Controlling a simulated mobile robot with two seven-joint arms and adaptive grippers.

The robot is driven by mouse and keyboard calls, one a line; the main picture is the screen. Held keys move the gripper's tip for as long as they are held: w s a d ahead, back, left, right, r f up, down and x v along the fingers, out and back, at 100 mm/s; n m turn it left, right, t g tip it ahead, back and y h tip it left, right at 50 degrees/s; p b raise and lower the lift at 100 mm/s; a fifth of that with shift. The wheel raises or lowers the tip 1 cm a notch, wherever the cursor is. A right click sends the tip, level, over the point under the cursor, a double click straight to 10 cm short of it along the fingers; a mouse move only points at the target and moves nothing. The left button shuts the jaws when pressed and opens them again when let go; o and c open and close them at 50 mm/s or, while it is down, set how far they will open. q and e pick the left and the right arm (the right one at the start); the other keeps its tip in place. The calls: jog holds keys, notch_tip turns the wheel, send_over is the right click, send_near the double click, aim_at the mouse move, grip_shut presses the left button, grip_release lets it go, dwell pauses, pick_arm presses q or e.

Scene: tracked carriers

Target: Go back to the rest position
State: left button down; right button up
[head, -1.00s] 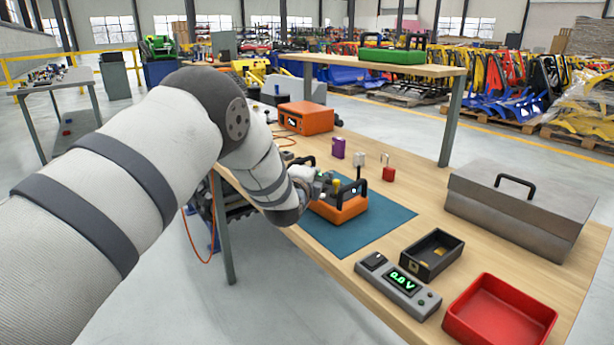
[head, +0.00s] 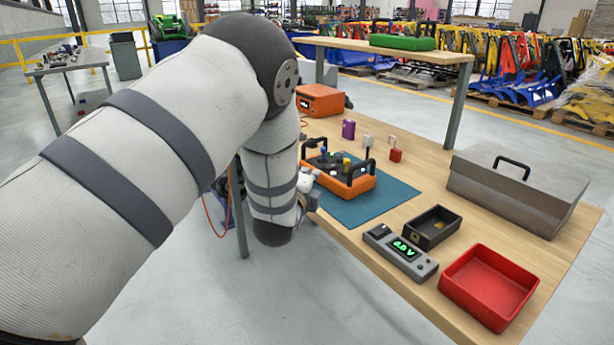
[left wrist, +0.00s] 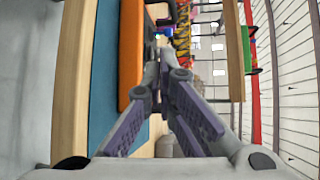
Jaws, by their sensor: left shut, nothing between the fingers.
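My left arm comes in from the left of the head view and bends down by the table's front edge. My left gripper (head: 310,188) is partly hidden by its own wrist there, just left of the orange control box. In the left wrist view my left gripper (left wrist: 161,58) shows its two fingers together with nothing between them. The orange control box (head: 352,188), with black handles and small levers, sits on a teal mat (head: 372,211). Its orange side also shows in the left wrist view (left wrist: 131,45). My right gripper is not in view.
On the wooden table (head: 424,182) are a meter (head: 400,252), a black tray (head: 432,228), a red bin (head: 489,287), a grey toolbox (head: 517,192), an orange case (head: 320,101) and small padlocks. A raised shelf (head: 395,50) stands behind. The floor before the table is clear.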

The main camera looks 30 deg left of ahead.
pick_arm(q)
jog(key=shift+f, duration=0.15)
jog(key=s+d+f+n+g+h, duration=0.15)
jog(key=s+f+n+g, duration=0.25)
jog(key=s+f, duration=0.65)
jog(key=s+d+f+n+g+h, duration=0.1)
jog(key=s+d+f+n+g, duration=0.25)
jog(key=s+f, duration=0.65)
jog(key=s+d+f+n+g, duration=0.2)
jog(key=s+n+g, duration=0.1)
jog(key=s, duration=0.7)
jog(key=s+d+f+n+g+h, duration=0.1)
jog(key=s+d+f+n+g, duration=0.1)
jog(key=s, duration=0.8)
jog(key=s+d+f+n+g+h, duration=0.1)
jog(key=s+g, duration=0.4)
jog(key=s, duration=0.6)
jog(key=d+f+n, duration=0.1)
jog(key=d+n, duration=0.1)
jog(key=shift+d+f+n, duration=0.2)
jog(key=shift+d+n, duration=0.05)
jog(key=shift+n, duration=0.1)
jog(key=shift+h, duration=0.25)
